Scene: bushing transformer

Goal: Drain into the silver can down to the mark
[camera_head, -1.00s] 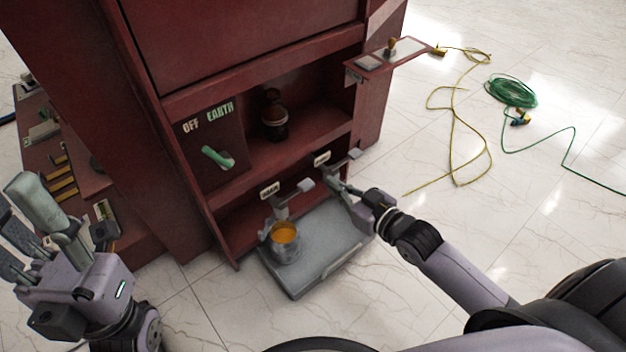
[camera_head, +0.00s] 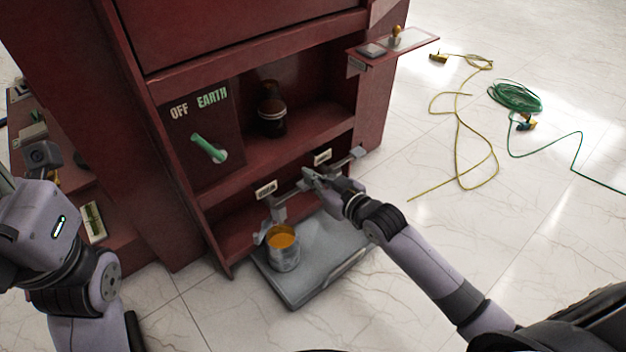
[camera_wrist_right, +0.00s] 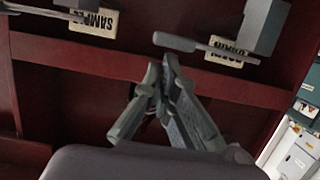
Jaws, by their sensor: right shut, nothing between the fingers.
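The silver can (camera_head: 284,260) stands upright on a grey tray (camera_head: 330,272) under the left spout (camera_head: 277,213). Amber liquid shows inside it; I cannot make out a mark, or whether liquid is running. My right gripper (camera_head: 308,176) is shut and empty beside the left valve's lever; contact is unclear in the head view. In the right wrist view my right gripper (camera_wrist_right: 162,64) has its tips together just short of a grey lever (camera_wrist_right: 176,42). My left gripper is at the left edge of the head view, its wrist showing and its fingers mostly cut off.
A second valve lever (camera_head: 347,158) is to the right, under its own label (camera_head: 322,156). The red cabinet (camera_head: 182,200) carries a green handle (camera_head: 209,148) and a brown bottle-like part (camera_head: 271,110). Yellow (camera_head: 455,120) and green cables (camera_head: 516,96) lie on the floor at right.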

